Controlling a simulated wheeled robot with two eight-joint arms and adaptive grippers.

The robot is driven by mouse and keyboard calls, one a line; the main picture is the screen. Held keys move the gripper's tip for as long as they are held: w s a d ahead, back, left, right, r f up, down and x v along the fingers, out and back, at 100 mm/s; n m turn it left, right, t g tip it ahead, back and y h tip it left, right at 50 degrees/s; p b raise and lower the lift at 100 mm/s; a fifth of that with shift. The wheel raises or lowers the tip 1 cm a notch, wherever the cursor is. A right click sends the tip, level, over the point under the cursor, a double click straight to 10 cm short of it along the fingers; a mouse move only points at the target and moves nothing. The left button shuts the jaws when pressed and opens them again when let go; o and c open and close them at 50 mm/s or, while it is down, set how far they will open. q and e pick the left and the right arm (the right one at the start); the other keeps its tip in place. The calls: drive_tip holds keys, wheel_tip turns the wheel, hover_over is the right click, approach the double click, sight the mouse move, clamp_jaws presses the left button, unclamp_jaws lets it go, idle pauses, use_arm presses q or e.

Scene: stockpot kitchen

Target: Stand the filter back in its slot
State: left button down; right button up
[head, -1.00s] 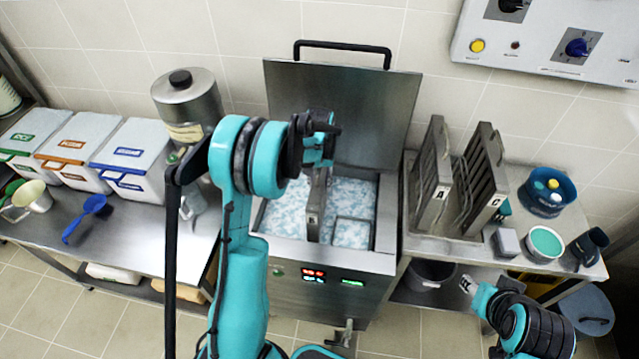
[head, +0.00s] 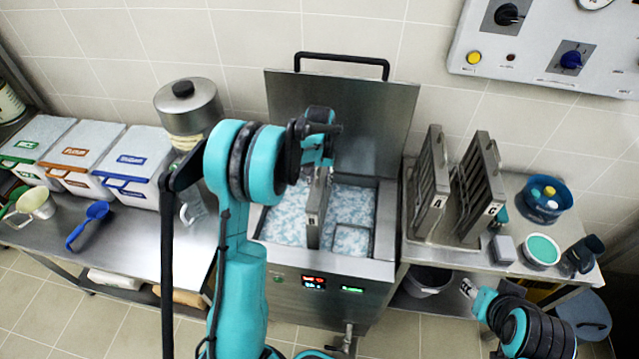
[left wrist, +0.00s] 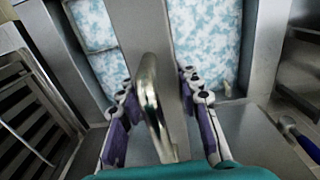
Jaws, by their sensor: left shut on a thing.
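The filter (head: 315,215) is a flat grey plate standing upright in the open steel tank (head: 380,262), which holds blue-and-white mottled contents. My left gripper (head: 322,163) is above it, shut on its metal loop handle; the handle (left wrist: 150,105) and both purple-padded fingers (left wrist: 157,100) show in the left wrist view. The filter's lower edge is hidden. Filters marked A (head: 431,185) and C (head: 480,190) stand tilted in a rack (head: 443,240) on the right-hand table, with a gap between them. My right gripper (head: 468,287) is low in front of that table; its opening is too small to judge.
The tank's raised lid (head: 370,120) stands behind my left arm. Right of the rack are a blue bowl (head: 546,203), a grey block (head: 504,248), a teal-topped cup (head: 541,249) and a dark mug (head: 580,255). White bins (head: 135,160) and a metal canister (head: 188,110) stand left.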

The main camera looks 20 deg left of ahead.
sight(319, 168)
use_arm(q)
drive_tip(key=shift+r+p, duration=2.8)
drive_tip(key=shift+r, duration=2.45)
drive_tip(key=shift+r, duration=0.55)
drive_tip(key=shift+f, duration=0.1)
